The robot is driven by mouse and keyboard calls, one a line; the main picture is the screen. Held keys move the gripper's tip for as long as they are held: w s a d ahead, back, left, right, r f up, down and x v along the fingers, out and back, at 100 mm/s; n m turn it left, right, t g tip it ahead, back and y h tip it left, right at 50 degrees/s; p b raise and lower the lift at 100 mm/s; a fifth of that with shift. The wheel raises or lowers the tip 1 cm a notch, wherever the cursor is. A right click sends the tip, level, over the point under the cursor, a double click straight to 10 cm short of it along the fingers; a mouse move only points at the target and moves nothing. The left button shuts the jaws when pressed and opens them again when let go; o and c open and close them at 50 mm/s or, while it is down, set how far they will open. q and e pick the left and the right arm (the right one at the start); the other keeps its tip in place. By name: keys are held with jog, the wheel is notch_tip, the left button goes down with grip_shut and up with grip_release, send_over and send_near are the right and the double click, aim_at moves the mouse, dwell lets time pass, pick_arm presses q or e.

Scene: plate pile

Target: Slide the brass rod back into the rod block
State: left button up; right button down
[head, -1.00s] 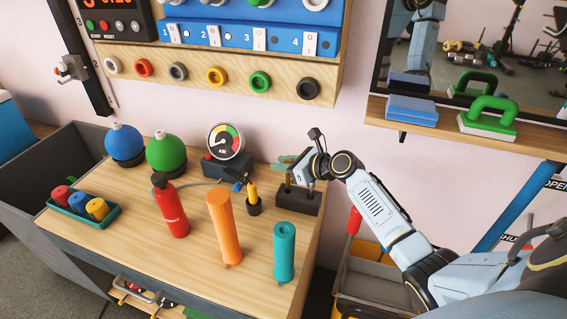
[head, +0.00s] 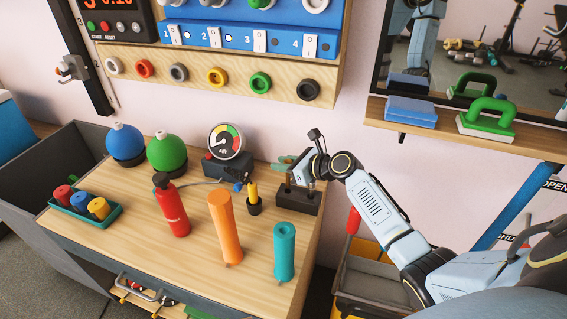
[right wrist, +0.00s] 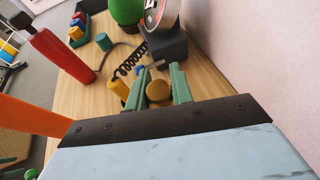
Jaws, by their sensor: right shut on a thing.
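The dark rod block (head: 297,204) stands at the right back corner of the wooden table in the head view, with thin brass rods upright at it. My right gripper (head: 287,163) is over the block, its green fingers pointing left. In the right wrist view my right gripper (right wrist: 160,86) has a finger on either side of a round brass rod end (right wrist: 158,92), seen end-on, and is shut on the brass rod. The head view does not clearly show how far this rod sits in the block; my gripper partly covers it. My left gripper is not in view.
An air gauge (head: 226,141) and a small black cup with a yellow item (head: 253,200) stand left of the block. A teal cylinder (head: 284,252), an orange cylinder (head: 221,228) and a red extinguisher (head: 171,207) stand nearer. The wall is close behind.

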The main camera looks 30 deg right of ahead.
dwell(0.3)
jog(key=shift+p, duration=0.45)
dwell(0.4)
jog(key=shift+r+p, duration=0.1)
jog(key=shift+p, duration=0.3)
jog(key=shift+f+b, duration=0.65)
jog(key=shift+f, duration=0.4)
jog(key=shift+r+p, duration=0.5)
jog(key=shift+p, duration=0.35)
